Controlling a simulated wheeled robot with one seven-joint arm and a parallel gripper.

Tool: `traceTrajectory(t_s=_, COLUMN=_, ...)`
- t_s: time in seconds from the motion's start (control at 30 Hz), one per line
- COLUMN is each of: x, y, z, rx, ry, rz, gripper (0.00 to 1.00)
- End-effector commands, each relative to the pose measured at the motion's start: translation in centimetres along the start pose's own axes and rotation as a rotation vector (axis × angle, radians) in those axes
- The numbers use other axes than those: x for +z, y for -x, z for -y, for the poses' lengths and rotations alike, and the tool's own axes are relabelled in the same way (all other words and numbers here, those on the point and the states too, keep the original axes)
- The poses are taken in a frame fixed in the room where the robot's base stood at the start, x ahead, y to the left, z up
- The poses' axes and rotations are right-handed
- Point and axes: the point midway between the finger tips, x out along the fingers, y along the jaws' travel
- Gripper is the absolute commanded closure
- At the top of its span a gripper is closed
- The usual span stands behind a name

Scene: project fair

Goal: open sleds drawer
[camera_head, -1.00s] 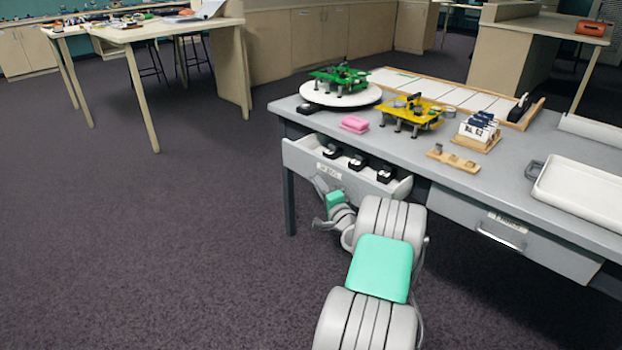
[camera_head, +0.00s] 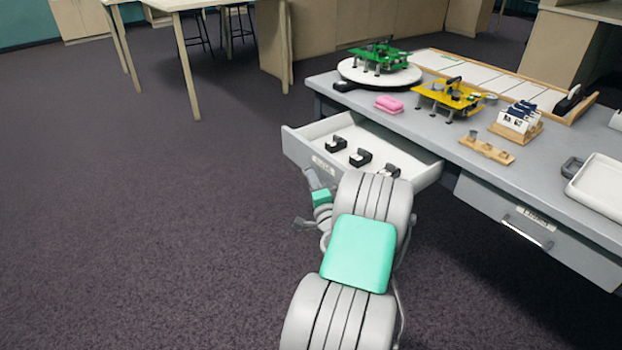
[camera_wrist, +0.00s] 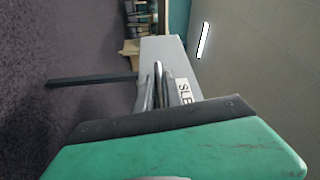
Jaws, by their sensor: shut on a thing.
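The sleds drawer (camera_head: 310,152) stands well out from the left part of the grey table. Several small black sleds (camera_head: 360,157) lie inside it. Its front also shows in the wrist view (camera_wrist: 160,50), with part of a label reading "SLE" (camera_wrist: 184,92). My gripper (camera_wrist: 160,88) is shut at the drawer's front, on its handle, beside the label. In the head view my arm hides the handle and part of the drawer front.
The table (camera_head: 420,140) carries a green model (camera_head: 380,55) on a white disc, a yellow model (camera_head: 448,97), a pink block (camera_head: 389,104) and a white tray (camera_head: 600,185). A second drawer (camera_head: 540,235) to the right is closed. Floor at left is clear.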

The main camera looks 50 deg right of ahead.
Motion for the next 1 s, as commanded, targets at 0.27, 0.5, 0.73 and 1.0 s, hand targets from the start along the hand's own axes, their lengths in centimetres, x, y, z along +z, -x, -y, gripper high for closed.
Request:
traceTrajectory(t_s=0.27, x=0.1, y=0.0, z=0.0, rx=0.000, ry=0.000, rz=0.001, gripper=0.83)
traceTrajectory(t_s=0.5, x=0.2, y=0.0, z=0.0, rx=0.000, ry=0.000, rz=0.003, gripper=0.67)
traceTrajectory(t_s=0.73, x=0.1, y=0.3, z=-0.1, rx=0.001, ry=-0.002, rz=0.003, gripper=0.67)
traceTrajectory(t_s=1.0, x=0.0, y=5.2, z=-0.1, rx=0.002, ry=-0.003, rz=-0.002, gripper=0.67)
